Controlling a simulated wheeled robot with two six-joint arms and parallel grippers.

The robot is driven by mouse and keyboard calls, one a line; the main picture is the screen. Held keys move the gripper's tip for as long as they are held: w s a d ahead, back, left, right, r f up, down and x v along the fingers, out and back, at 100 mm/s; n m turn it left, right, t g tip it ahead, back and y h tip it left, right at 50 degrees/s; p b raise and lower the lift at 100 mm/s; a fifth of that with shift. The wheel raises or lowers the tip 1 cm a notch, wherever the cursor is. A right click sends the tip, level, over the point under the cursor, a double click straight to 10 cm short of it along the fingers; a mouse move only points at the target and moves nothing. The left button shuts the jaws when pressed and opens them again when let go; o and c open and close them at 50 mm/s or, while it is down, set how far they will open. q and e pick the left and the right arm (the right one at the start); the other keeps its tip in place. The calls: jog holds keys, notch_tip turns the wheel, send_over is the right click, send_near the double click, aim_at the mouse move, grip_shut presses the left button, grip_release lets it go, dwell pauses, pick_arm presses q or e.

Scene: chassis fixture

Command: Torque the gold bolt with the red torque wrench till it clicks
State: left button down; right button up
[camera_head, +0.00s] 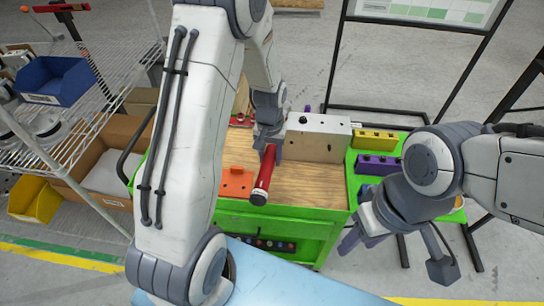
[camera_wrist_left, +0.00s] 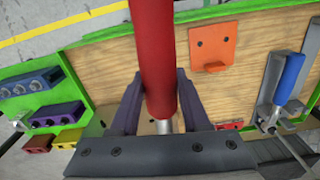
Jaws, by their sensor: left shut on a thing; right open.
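The red torque wrench (camera_head: 263,178) is in my left gripper (camera_head: 268,143), with its red handle pointing toward the camera over the wooden bench top. In the left wrist view, the red handle (camera_wrist_left: 155,45) runs between the two fingers of the left gripper (camera_wrist_left: 158,85), which are shut on it; a silver part shows just below. The wrench's far end is hidden by the gripper. My right gripper (camera_head: 362,236) is open and empty to the right of the green bench edge. I cannot make out the gold bolt in either view.
A grey metal block (camera_head: 318,136) stands at the back of the bench (camera_head: 310,182). An orange bracket (camera_head: 236,182) lies left of the wrench. Yellow (camera_head: 374,139) and purple (camera_head: 376,164) blocks sit at the right. A blue-handled tool (camera_wrist_left: 289,78) shows in the wrist view. A wire shelf (camera_head: 100,110) stands left.

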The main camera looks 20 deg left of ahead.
pick_arm(q)
jog(key=shift+s+a, duration=0.1)
jog(key=shift+a, duration=0.5)
jog(key=shift+s+a+m, duration=0.1)
jog(key=shift+a+m, duration=0.5)
jog(key=shift+a, duration=0.1)
jog(key=shift+a, duration=0.1)
dwell(0.4)
jog(key=shift+a, duration=0.1)
jog(key=shift+r+p, duration=1.1)
dwell(0.4)
notch_tip(320, 180, up, 5)
jog(key=p, duration=0.4)
dwell(0.4)
jog(key=shift+f, duration=0.1)
